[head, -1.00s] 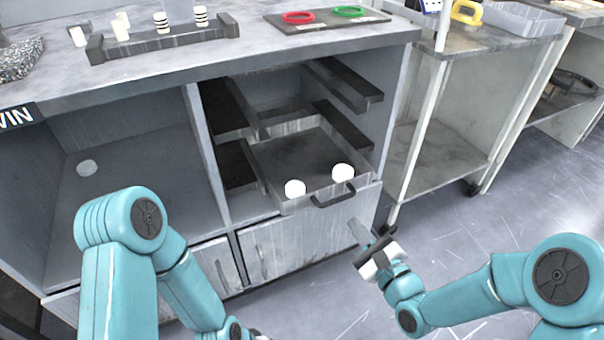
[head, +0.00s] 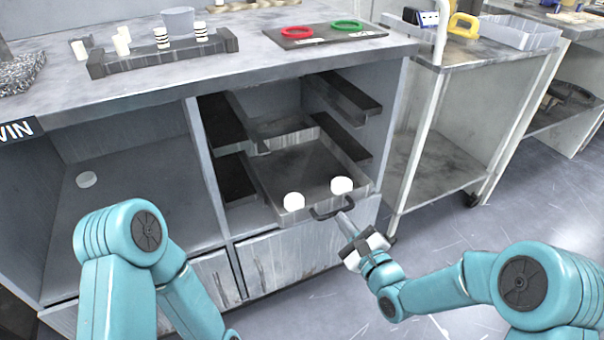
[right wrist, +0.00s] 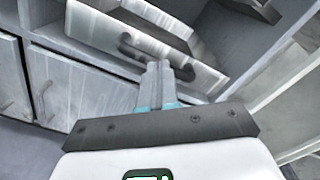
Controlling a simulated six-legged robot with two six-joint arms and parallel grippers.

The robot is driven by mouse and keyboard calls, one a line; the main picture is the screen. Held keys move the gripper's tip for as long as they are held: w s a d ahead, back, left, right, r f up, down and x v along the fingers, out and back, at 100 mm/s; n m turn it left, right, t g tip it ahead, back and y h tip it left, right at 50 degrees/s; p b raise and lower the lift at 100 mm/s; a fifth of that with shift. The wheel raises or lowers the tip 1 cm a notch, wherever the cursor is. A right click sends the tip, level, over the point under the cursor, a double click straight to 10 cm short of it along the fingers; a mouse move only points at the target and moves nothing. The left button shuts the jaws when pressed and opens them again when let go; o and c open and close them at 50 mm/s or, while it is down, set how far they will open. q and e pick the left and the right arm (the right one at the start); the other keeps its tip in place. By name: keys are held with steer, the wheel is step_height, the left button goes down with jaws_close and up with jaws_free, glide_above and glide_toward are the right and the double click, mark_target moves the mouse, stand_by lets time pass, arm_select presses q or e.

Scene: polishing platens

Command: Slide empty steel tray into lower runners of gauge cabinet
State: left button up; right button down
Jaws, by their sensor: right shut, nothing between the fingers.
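The steel tray (head: 300,165) is partly inside the open bay of the gauge cabinet (head: 215,185), low down between the lower left runner (head: 237,180) and lower right runner (head: 342,136). Its front end sticks out. A dark handle (head: 331,209) is on its front face. Two white round shapes (head: 293,202) (head: 341,185) show at its front; I cannot tell what they are. My right gripper (head: 344,218) is shut and empty, its tips just by the handle. In the right wrist view the shut fingers (right wrist: 158,72) point at the tray front (right wrist: 150,38). My left gripper is out of frame.
The upper right runner (head: 342,96) is bare. The countertop holds a dark rack (head: 165,50) and a board with red and green rings (head: 325,33). A cart (head: 425,150) stands to the right of the cabinet. Floor is clear at right.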

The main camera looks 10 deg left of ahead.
mark_target(330, 203)
steer(key=shift+w+a, duration=0.1)
steer(key=shift+b+x, duration=0.5)
steer(key=shift+x, duration=1.9)
steer(key=shift+b+x, duration=1)
steer(key=shift+x, duration=2.4)
steer(key=shift+v, duration=1.95)
